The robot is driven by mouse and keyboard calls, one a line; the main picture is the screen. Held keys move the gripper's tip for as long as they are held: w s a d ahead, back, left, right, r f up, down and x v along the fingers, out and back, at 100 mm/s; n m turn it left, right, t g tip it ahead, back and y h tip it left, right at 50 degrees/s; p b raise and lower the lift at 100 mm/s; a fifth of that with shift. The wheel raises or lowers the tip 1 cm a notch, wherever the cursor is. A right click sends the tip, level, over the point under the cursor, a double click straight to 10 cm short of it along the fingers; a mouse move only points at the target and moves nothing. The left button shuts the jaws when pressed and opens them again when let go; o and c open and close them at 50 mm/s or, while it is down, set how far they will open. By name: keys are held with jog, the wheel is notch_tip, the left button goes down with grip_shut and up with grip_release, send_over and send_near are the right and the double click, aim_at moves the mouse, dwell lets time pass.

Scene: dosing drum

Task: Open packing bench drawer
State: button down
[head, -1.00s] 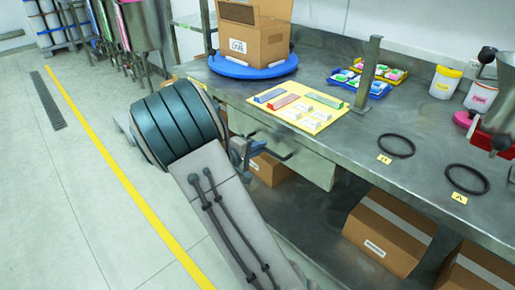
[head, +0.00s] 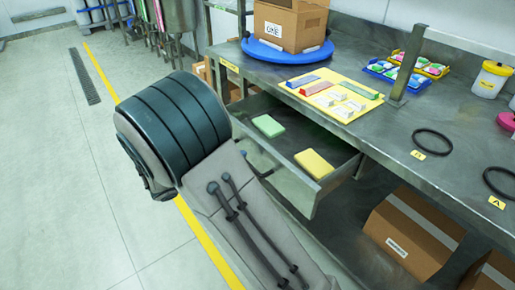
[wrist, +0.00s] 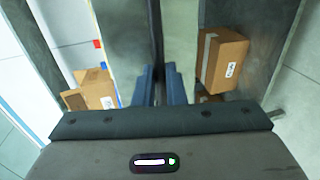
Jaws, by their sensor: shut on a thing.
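The packing bench drawer (head: 333,184) stands pulled out from under the bench top in the head view. A green block (head: 268,126) and a yellow block (head: 314,163) lie inside it. My arm covers part of the drawer's front and its handle in the head view, and my gripper is hidden there. In the wrist view the two blue fingers of my gripper (wrist: 160,86) are close together, shut on the dark bar of the drawer handle (wrist: 157,40) that runs between them.
The steel bench (head: 455,125) carries a yellow mat (head: 352,113) with small boxes, a blue turntable (head: 287,55) under a carton (head: 290,24), and black rings (head: 432,141). A cardboard box (head: 412,235) sits on the lower shelf. The floor at left (head: 60,180) is clear.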

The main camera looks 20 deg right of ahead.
jog(key=f+v, duration=0.1)
jog(key=v, duration=0.6)
jog(key=shift+s+a+f, duration=0.15)
jog(key=shift+a+f, duration=0.1)
jog(key=shift+a, duration=0.25)
jog(key=c, duration=1.5)
grip_release()
jog(key=p+v, duration=0.2)
jog(key=v, duration=1.1)
jog(key=shift+s+a, duration=0.15)
jog(key=shift+a, duration=0.25)
jog(key=shift+r, duration=0.1)
